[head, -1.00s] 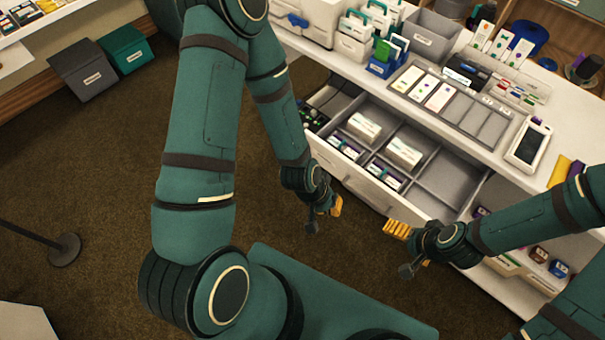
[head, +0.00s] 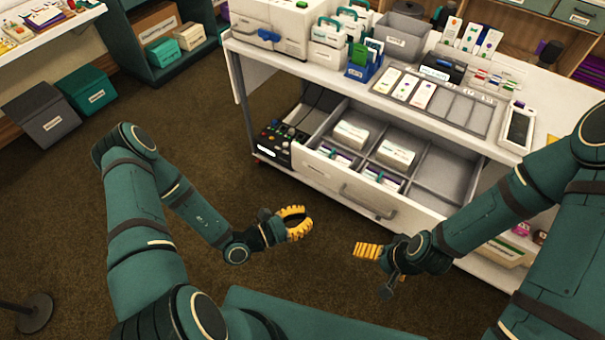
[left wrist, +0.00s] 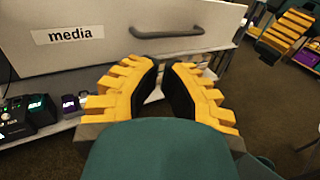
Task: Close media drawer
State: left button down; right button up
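The media drawer (head: 335,178) is pulled out of the white counter, with its grey compartments showing. Its white front, labelled "media", faces me in the left wrist view (left wrist: 95,52). A grey bar handle (head: 367,203) is on that front; it also shows in the left wrist view (left wrist: 172,34). My left gripper (head: 300,222) is in front of the drawer, left of the handle and apart from it. Its yellow fingers are parted and empty in the left wrist view (left wrist: 163,72). My right gripper (head: 367,250) is below the handle; its finger gap is hidden.
White boxes (head: 397,153) and small cases lie in the drawer. A control box with knobs (head: 282,140) stands on the shelf left of it. The countertop holds card trays, bins and a handheld device (head: 517,127). Carpet in front is clear. A post base (head: 34,312) stands at lower left.

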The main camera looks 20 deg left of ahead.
aim_at(306, 168)
pick_arm(q)
jog(key=w+a+f+n+t+y, duration=0.35)
jog(key=a+n+t+y, duration=0.2)
jog(key=a+y, duration=0.3)
jog(key=shift+n+h, duration=0.35)
jog(key=shift+h, duration=0.1)
jog(key=b+x, duration=0.1)
jog(key=x, duration=0.3)
jog(key=b+x, duration=0.1)
jog(key=x, duration=0.4)
jog(key=b+x, duration=0.1)
jog(key=x, duration=0.4)
jog(key=shift+w+a+f, duration=0.1)
jog(key=shift+a+f, duration=0.05)
jog(key=shift+a, duration=0.2)
